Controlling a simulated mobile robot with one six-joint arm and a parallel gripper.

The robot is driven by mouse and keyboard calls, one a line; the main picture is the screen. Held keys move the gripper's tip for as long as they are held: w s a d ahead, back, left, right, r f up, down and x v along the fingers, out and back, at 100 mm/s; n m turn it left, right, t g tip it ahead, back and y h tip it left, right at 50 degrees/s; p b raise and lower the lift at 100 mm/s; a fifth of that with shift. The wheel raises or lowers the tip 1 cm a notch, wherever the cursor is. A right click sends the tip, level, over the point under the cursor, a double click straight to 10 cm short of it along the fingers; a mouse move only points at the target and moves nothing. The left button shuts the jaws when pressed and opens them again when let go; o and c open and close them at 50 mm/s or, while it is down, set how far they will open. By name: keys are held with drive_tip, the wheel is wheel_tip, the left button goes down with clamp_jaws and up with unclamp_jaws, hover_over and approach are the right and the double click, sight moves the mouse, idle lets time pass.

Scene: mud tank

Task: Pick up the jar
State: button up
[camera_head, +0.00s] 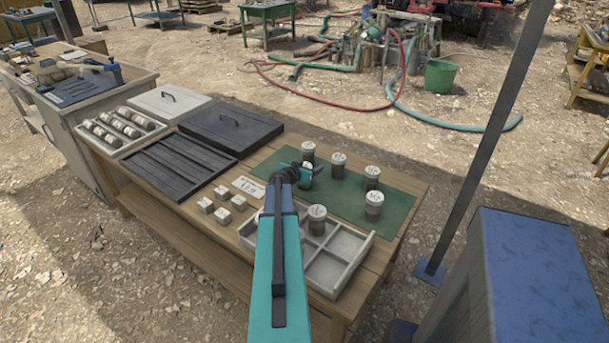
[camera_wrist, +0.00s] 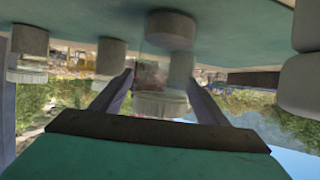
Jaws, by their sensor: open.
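My gripper (camera_head: 302,174) is open above the green mat (camera_head: 268,171) on the wooden table. A dark jar with a pale lid, mostly hidden behind the gripper in the head view, stands between the spread fingers in the wrist view (camera_wrist: 168,68), where the picture is upside down. I cannot tell whether the fingers touch it. Similar jars stand on the mat: one at the back (camera_head: 308,152), one to its right (camera_head: 338,165), and two at the right, one behind (camera_head: 372,177) and one nearer (camera_head: 374,206). Another jar (camera_head: 317,219) stands at the divided tray.
The pale divided tray (camera_head: 355,277) lies at the table's front edge. Several small pale blocks (camera_head: 222,215) and a label card (camera_head: 248,187) lie to the left. A dark grooved tray (camera_head: 178,166) and a dark lidded box (camera_head: 231,131) are further left. A grey pole (camera_head: 490,150) stands right of the table.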

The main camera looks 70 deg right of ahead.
idle(0.5)
drive_tip(key=c, duration=1.4)
drive_tip(key=shift+r, duration=0.15)
wheel_tip(320, 180, up, 10)
drive_tip(key=b, duration=0.1)
drive_tip(key=shift+b, duration=0.4)
